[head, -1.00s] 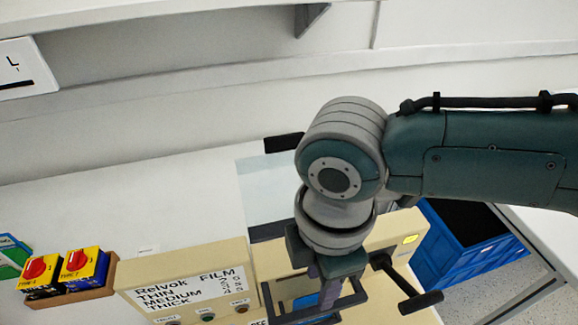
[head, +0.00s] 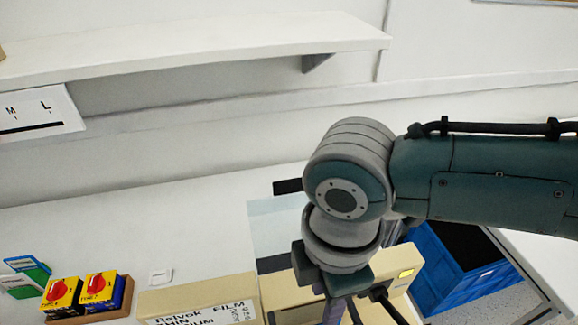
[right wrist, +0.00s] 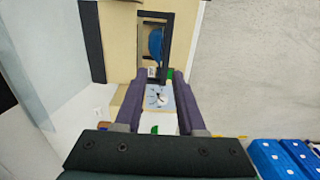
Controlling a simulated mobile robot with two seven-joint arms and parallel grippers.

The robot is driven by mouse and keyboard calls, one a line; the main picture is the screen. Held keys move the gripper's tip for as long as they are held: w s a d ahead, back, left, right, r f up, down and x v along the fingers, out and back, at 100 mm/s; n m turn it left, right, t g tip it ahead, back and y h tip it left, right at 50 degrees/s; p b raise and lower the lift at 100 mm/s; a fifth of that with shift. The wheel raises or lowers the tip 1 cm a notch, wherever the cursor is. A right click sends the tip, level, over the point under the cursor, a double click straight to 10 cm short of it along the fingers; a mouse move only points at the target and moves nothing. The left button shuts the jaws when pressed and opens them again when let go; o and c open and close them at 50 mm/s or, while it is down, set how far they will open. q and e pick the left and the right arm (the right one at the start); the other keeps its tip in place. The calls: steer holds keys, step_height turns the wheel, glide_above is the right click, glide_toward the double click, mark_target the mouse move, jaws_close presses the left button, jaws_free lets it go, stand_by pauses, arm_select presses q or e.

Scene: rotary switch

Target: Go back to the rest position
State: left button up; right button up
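My left gripper is not in view.
Two yellow switch boxes with red knobs (head: 80,291) stand in a brown tray at the lower left. A blue crate (head: 462,266) is at the right. In the right wrist view a black frame (right wrist: 168,45) surrounds a blue part.

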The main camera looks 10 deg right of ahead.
steer(key=s+a+r+m+y, duration=0.4)
steer(key=s+a, duration=0.3)
steer(key=a, duration=0.1)
steer(key=s+d+r+m+t+h+p, duration=0.1)
steer(key=s+d+r+m+t+h, duration=0.15)
steer(key=d+m, duration=0.5)
steer(key=s+d+r+m+t+h, duration=0.1)
steer(key=s+d+r+m+h, duration=0.25)
steer(key=d, duration=0.65)
step_height(320, 180, up, 26)
steer(key=m+y+p, duration=0.1)
steer(key=y+p, duration=0.1)
steer(key=p, duration=2.3)
steer(key=shift+w+f, duration=0.15)
steer(key=shift+w, duration=0.25)
steer(key=shift+a, duration=0.1)
